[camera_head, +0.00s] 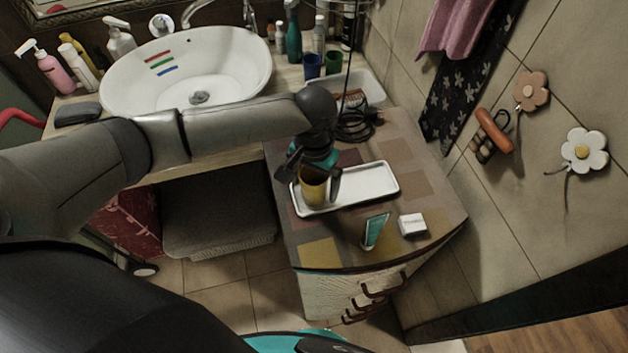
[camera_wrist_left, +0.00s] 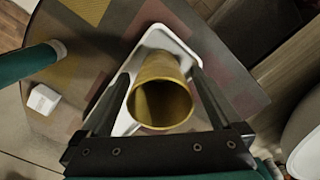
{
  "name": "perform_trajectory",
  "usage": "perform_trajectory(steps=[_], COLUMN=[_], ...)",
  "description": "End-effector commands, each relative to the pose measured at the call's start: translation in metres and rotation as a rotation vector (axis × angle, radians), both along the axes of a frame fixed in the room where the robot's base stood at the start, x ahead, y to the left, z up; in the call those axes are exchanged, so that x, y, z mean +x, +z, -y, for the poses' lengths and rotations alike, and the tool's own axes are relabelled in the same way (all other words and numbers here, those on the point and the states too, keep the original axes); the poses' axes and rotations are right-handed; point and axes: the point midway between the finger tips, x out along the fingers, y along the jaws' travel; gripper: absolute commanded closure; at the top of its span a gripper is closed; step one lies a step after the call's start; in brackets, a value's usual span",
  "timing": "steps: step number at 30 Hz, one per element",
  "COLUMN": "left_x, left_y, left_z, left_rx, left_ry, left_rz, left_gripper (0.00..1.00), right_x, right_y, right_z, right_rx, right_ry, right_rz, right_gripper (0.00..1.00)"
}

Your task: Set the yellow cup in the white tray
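The yellow cup (camera_head: 313,188) is upright at the left end of the white tray (camera_head: 372,184), within its rim as seen in the head view. Its base seems to rest on the tray floor. My left gripper (camera_head: 316,176) is around the cup from above, one finger on each side, with a small gap showing beside it. In the left wrist view the cup (camera_wrist_left: 160,104) opens toward the camera between the two spread fingers (camera_wrist_left: 160,76), and the tray (camera_wrist_left: 128,122) shows behind it. My right gripper does not show.
A teal tube (camera_head: 375,231) and a small white box (camera_head: 412,224) stand in front of the tray. Behind it lie a coiled black cord (camera_head: 356,126) and a white bin (camera_head: 372,92). The wall is close on the right; the basin (camera_head: 190,75) is at the left.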

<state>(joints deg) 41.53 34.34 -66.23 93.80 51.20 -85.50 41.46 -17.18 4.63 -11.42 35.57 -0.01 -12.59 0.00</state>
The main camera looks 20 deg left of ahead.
Motion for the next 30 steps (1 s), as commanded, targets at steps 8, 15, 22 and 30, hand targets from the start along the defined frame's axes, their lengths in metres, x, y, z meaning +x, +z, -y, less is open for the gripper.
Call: perform_trajectory(steps=[8,15,22,30], left_x=[0.000,0.001,0.001,0.001], left_y=[0.002,0.036,0.087,0.120], left_z=[0.000,0.000,0.000,0.000], left_rx=[0.001,-0.002,-0.001,0.000], left_ry=[0.000,-0.001,-0.001,0.001], left_rz=[0.001,0.004,0.004,0.001], left_gripper=[0.00,0.00,0.00,0.00], right_x=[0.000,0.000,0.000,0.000], right_y=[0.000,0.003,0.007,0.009], right_z=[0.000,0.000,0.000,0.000], right_rx=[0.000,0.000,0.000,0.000], right_ry=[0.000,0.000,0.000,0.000], right_rz=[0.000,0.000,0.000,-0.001], right_gripper=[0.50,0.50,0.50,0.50])
